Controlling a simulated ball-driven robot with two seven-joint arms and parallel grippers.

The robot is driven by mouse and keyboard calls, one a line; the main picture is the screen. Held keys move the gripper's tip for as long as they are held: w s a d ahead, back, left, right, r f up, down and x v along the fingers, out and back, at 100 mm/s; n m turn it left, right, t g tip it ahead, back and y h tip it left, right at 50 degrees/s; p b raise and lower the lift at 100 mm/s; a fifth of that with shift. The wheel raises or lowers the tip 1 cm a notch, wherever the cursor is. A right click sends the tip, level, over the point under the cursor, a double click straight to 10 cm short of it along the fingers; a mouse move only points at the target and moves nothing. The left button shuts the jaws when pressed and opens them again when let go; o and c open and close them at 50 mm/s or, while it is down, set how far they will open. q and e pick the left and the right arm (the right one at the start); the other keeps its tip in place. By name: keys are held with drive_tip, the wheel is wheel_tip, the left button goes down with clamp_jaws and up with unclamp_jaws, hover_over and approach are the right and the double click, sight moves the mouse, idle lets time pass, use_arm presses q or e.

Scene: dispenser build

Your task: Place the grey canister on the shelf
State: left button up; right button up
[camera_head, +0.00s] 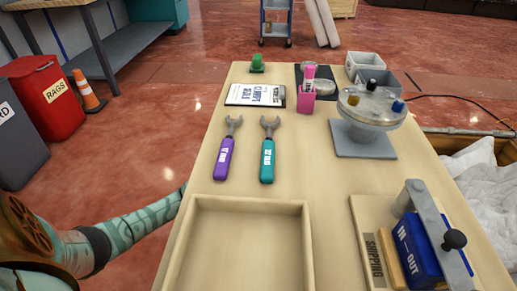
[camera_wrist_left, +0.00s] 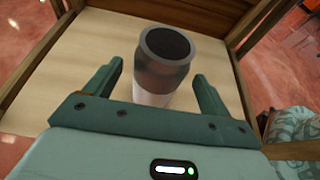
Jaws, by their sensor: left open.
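The grey canister (camera_wrist_left: 165,76) shows in the left wrist view, with a dark round top and a paler lower part. It stands on a pale board (camera_wrist_left: 52,95) edged by brown wooden rails, which looks like a shelf. My left gripper (camera_wrist_left: 157,70) is open, with one finger on each side of the canister and visible gaps between them. The canister's lowest part is hidden behind the gripper body. In the head view my left arm is at the lower left, and its gripper is out of frame. My right gripper is in neither view.
A wooden table (camera_head: 239,180) holds an empty tray (camera_head: 309,245), purple (camera_head: 223,157) and teal (camera_head: 267,160) wrenches, a round dispenser (camera_head: 370,108) and a blue-and-grey press (camera_head: 420,245). A red rags bin (camera_head: 50,100) and an orange cone (camera_head: 88,92) stand on the floor at left.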

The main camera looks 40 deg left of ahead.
use_arm(q)
drive_tip(key=p+v, duration=0.2)
drive_tip(key=v, duration=0.7)
drive_tip(key=s+d+f+n+t+y, duration=0.2)
drive_tip(key=s+d+f+n+y, duration=0.15)
drive_tip(key=n, duration=0.55)
drive_tip(key=s+d+f+n+t+y, duration=0.25)
drive_tip(key=n+y, duration=0.25)
drive_tip(key=n, duration=0.5)
drive_tip(key=s+d+f+n+g+y, duration=0.1)
drive_tip(key=s+d+n+g+y, duration=0.1)
drive_tip(key=s+n+g, duration=0.3)
drive_tip(key=s+d+f+n+g+y, duration=0.1)
drive_tip(key=s+d+n+g+y, duration=0.2)
drive_tip(key=s+n, duration=1.1)
drive_tip(key=s+g, duration=0.3)
drive_tip(key=s, duration=0.5)
drive_tip(key=shift+n, duration=0.3)
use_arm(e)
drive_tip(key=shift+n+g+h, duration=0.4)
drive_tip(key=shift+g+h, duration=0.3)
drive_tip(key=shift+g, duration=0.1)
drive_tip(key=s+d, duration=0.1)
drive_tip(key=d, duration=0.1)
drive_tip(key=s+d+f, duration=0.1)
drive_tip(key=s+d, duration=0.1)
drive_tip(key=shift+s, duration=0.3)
